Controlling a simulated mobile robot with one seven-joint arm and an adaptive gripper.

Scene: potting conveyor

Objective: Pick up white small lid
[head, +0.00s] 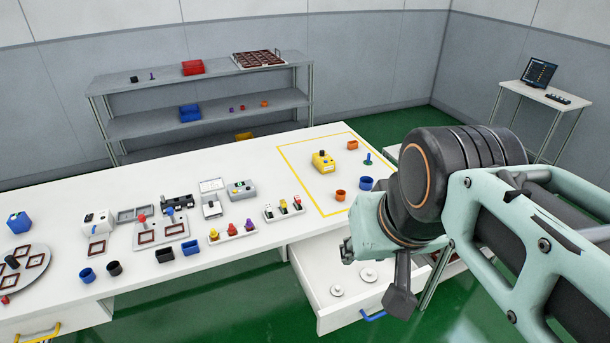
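Two round white lids lie apart in the open white drawer (328,322) below the table's front edge. The smaller-looking white lid (337,291) is at the left, and a larger white lid (369,274) lies behind it to the right. Each has a small raised knob in its middle. My arm reaches in from the right, its wrist above the drawer's right side. My gripper (400,290) shows only in part as a dark piece hanging below the wrist, right of the lids. Its fingers cannot be made out, and nothing is seen held in it.
The white table (120,195) holds fixtures, coloured knobs and cups, and a yellow-outlined zone with a yellow box (322,161). The drawer's blue handle (373,315) is at its front. A grey shelf (200,75) stands behind. My arm hides the table's right end.

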